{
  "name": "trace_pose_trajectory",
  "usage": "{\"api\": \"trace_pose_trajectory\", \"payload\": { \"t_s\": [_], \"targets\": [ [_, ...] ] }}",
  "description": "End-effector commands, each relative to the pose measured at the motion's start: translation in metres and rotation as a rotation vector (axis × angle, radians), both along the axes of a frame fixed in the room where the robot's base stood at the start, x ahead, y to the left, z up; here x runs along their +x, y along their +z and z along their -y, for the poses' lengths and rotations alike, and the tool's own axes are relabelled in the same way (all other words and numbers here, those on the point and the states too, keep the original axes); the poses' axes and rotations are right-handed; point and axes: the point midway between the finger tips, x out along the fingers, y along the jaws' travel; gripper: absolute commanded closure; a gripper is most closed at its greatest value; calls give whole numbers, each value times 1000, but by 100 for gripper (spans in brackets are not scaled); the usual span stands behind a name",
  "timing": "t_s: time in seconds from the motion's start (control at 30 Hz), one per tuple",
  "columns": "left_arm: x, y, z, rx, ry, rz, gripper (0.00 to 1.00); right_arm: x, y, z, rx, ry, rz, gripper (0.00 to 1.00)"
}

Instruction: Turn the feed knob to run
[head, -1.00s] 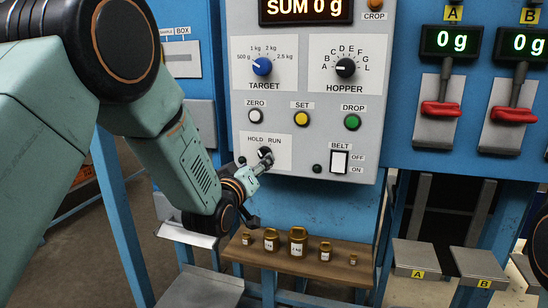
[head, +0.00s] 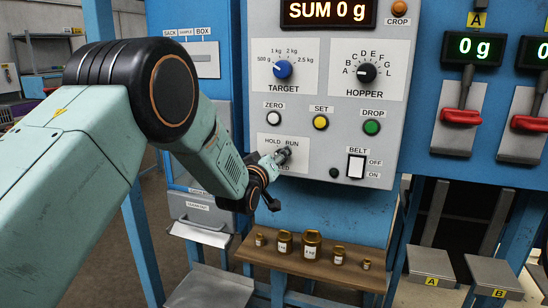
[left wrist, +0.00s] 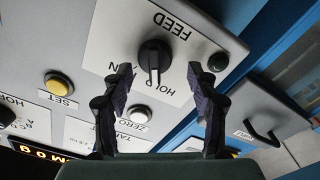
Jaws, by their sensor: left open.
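The black feed knob (left wrist: 154,56) sits on a white label plate of the grey control panel. Its white-marked end points down in the left wrist view, towards the HOLD and RUN lettering, which is upside down and partly covered there. My right gripper is not in view.
Near the knob are the zero button (head: 273,117), yellow set button (head: 320,122), green drop button (head: 371,127) and belt switch (head: 356,166). A wooden shelf (head: 290,270) below holds several brass weights. Red-handled levers (head: 461,116) are at the right.

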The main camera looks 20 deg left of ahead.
Motion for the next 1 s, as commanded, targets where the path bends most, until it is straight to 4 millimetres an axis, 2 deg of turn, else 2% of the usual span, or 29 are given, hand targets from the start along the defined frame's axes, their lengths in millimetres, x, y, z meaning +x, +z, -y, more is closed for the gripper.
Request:
{"api": "trace_pose_trajectory", "payload": {
  "t_s": [0.17,0.8,1.0],
  "targets": [
    [0,0,1,1,-1,0,41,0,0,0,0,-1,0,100],
    [0,-1,0,1,-1,-2,95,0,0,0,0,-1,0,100],
    [0,-1,1,14,-1,-2,96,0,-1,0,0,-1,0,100]
  ]
}}
